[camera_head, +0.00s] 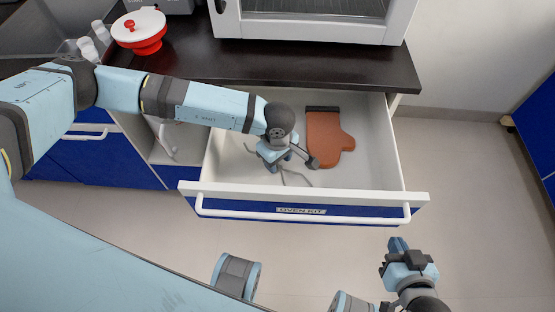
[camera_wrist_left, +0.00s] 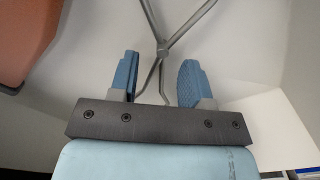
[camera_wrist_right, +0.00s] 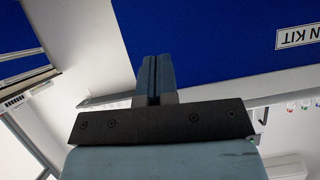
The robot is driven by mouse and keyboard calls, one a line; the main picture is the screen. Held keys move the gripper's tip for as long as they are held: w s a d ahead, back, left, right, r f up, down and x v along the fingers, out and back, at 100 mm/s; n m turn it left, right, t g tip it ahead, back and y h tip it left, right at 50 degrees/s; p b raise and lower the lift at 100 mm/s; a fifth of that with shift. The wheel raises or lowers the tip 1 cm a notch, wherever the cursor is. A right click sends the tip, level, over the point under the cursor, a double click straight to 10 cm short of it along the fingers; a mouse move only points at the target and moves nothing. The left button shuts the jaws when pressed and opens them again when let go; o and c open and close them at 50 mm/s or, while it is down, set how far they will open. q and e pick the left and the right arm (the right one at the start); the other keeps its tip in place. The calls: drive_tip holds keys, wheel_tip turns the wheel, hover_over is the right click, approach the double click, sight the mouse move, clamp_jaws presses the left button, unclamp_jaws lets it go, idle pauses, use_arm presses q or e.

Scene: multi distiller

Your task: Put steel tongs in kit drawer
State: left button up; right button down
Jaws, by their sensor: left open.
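The kit drawer (camera_head: 375,170), labelled OVEN KIT, is pulled open under the dark counter. My left gripper (camera_head: 273,166) is inside the drawer, near its middle. The grey steel tongs (camera_head: 292,178) lie in the drawer partly hidden under this gripper. In the left wrist view the tongs (camera_wrist_left: 163,50) show as crossed thin arms. The left gripper (camera_wrist_left: 160,80) is open, with its fingers on either side of the lower part of the tongs and not closed on it. My right gripper (camera_head: 398,245) is shut and empty, out in front of the drawer at the right.
A brown oven mitt (camera_head: 328,138) lies in the drawer right of the left gripper. A red pot with a white lid (camera_head: 140,28) and a white oven (camera_head: 315,22) stand on the dark counter (camera_head: 300,65). Floor at the right is clear.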

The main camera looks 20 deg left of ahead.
use_arm(q)
wheel_tip(320, 180, up, 11)
drive_tip(key=p, duration=0.1)
use_arm(e)
drive_tip(key=shift+d, duration=0.2)
idle(0.4)
